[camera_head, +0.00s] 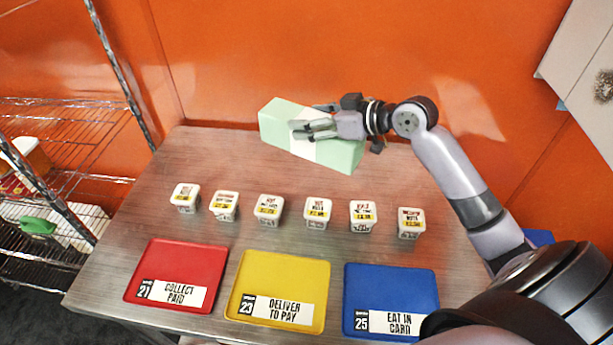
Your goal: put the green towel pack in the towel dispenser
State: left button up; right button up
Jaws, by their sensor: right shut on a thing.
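The green towel pack (343,153) is a long pale green block with a white band around its middle. It is at the back of the table, near the orange wall. My right gripper (318,119) is shut on the pack around its white band, reaching in from the right. I cannot tell whether the pack touches the table or is held just above it. A pale grey box (582,60) on the wall at the upper right is cut off by the frame; I cannot tell whether it is the towel dispenser. My left gripper is not in view.
The table (225,155) holds a row of several small white labelled tubs (269,209). In front lie a red tray (172,262), a yellow tray (285,277) and a blue tray (395,285). A wire shelf (60,115) stands at the left.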

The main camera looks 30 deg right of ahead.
notch_tip(320, 180, down, 14)
jog(key=shift+f+p, duration=0.2)
jog(key=shift+p, duration=0.45)
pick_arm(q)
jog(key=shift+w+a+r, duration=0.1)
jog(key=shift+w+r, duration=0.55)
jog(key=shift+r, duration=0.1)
pick_arm(e)
jog(key=shift+f, duration=0.1)
jog(key=shift+f, duration=0.25)
jog(key=o, duration=1.5)
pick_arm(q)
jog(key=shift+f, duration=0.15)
pick_arm(e)
jog(key=shift+r, duration=0.15)
